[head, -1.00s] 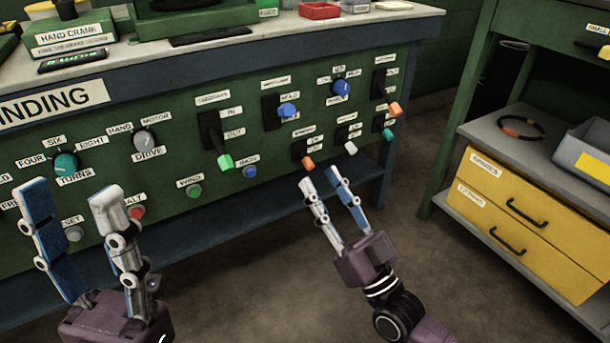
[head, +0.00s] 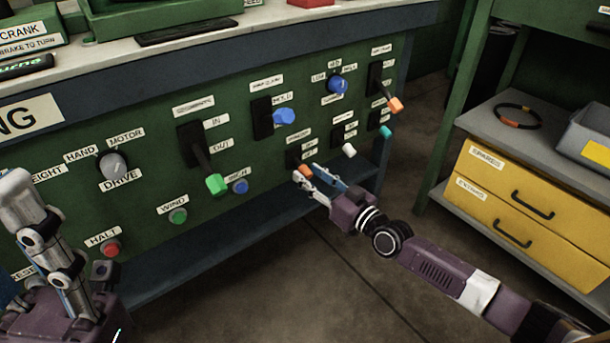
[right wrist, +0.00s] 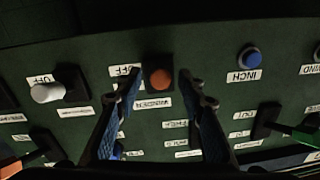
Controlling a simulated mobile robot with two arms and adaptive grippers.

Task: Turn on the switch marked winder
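The winder switch (head: 305,171) is a small toggle with an orange tip, low on the green panel. In the right wrist view its tip (right wrist: 160,78) sits between my finger ends, with a WINDER label (right wrist: 152,103) beside it and an OFF label at one side. My right gripper (head: 309,174) is open around the tip; in the right wrist view its fingers (right wrist: 159,80) stand apart with a gap on both sides. Part of the switch's lever is hidden. My left gripper (head: 22,205) is cut off by the left edge; one finger shows clearly, apart from a sliver of the other.
A white-tipped toggle (head: 348,150) is close to the right of the winder switch. A blue button (head: 240,186) and a green-handled lever (head: 215,183) are to its left. A blue shelf (head: 250,225) runs below the panel. A yellow drawer unit (head: 530,190) stands at right.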

